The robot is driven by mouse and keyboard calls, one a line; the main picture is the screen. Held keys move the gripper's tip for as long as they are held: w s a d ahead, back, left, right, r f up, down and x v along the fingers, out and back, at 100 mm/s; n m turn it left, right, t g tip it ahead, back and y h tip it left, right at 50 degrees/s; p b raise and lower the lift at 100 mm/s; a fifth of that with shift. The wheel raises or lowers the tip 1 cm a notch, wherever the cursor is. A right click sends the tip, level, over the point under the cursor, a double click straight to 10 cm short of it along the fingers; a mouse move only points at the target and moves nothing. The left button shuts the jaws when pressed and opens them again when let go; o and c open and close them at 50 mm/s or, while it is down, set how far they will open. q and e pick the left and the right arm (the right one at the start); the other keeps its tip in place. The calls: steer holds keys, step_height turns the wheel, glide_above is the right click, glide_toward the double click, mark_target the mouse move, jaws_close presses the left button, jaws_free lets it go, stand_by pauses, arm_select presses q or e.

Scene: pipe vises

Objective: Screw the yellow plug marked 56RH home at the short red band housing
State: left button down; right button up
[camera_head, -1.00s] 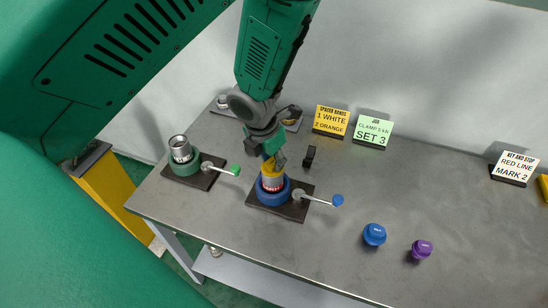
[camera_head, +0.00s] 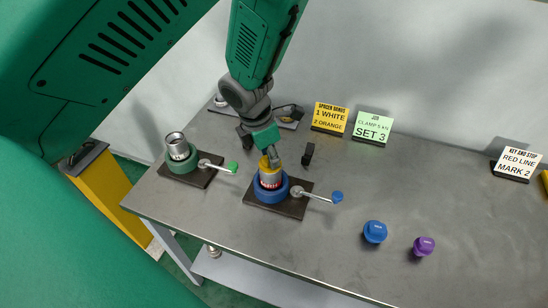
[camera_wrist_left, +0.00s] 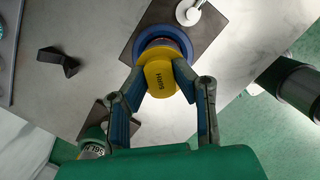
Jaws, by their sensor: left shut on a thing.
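The yellow plug (camera_head: 268,163) sits on top of the red-banded housing (camera_head: 270,182), which stands upright in the blue vise (camera_head: 257,191). My left gripper (camera_head: 271,157) is above it, shut on the plug. In the left wrist view the plug (camera_wrist_left: 159,78) lies between both fingers (camera_wrist_left: 161,86), its dark marking upside down and hard to read. The blue vise ring (camera_wrist_left: 143,44) shows behind it, and the plug hides most of the housing there. I cannot tell how deep the plug sits. My right gripper is not in view.
A green vise (camera_head: 190,163) holding a grey housing stands to the left. The blue-tipped handle (camera_head: 337,196) juts right. A small black stand (camera_head: 308,153) is close behind. Blue (camera_head: 375,232) and purple (camera_head: 423,246) plugs lie at the front right. Signs stand along the back.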

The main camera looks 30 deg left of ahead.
arm_select(q)
steer(key=m+b, duration=0.1)
steer(key=m, duration=0.3)
steer(key=shift+s+d, duration=0.15)
stand_by(0.4)
steer(key=c, duration=1.6)
jaws_free()
steer(key=shift+o, duration=0.2)
